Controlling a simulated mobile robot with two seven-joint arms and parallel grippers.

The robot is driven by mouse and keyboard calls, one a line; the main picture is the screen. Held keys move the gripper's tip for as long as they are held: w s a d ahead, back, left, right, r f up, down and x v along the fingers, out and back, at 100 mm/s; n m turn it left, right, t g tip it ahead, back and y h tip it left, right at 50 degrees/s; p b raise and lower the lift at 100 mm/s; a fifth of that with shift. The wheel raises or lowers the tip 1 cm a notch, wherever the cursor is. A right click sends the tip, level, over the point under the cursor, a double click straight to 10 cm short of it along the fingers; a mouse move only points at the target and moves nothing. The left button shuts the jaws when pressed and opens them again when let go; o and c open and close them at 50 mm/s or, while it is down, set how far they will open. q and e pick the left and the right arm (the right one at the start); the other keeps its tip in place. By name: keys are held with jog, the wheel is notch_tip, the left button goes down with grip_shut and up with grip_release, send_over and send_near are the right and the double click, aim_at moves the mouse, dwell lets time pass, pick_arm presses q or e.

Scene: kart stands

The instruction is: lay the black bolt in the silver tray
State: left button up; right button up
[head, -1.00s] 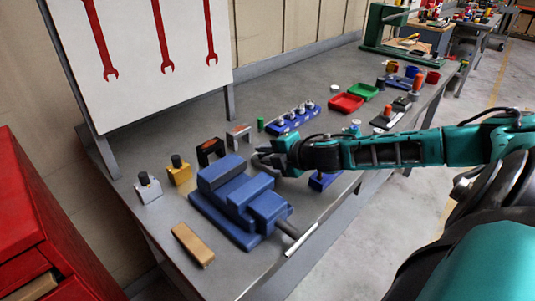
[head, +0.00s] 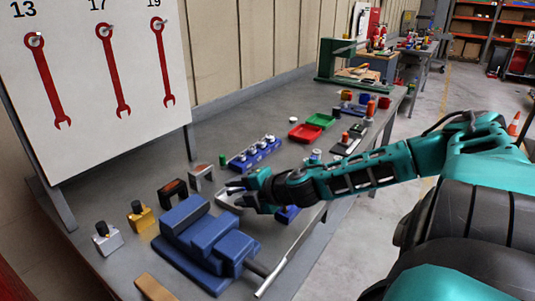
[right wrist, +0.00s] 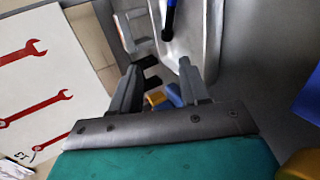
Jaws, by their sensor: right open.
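The silver tray (right wrist: 205,45) is a shallow metal dish at the top of the right wrist view. In the head view its pale rim (head: 226,200) shows beside my right gripper (head: 236,194), which partly hides it. A slim dark piece with a bluish sheen, apparently the black bolt (right wrist: 168,20), shows inside the tray's outline; I cannot tell whether it touches the tray's floor. My right gripper's fingers also show in the wrist view (right wrist: 158,66), spread apart with nothing between their tips. My left gripper is not in view.
A blue rack (head: 255,153) and a red tray (head: 304,132) stand farther along the bench. A wrench board (head: 100,100) stands at left.

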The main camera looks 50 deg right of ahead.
jog(key=shift+p+v, duration=0.95)
jog(key=shift+v, duration=0.3)
jog(key=v, duration=0.7)
jog(key=shift+r, duration=0.2)
jog(key=shift+s, duration=0.1)
jog(key=shift+s+f, duration=0.1)
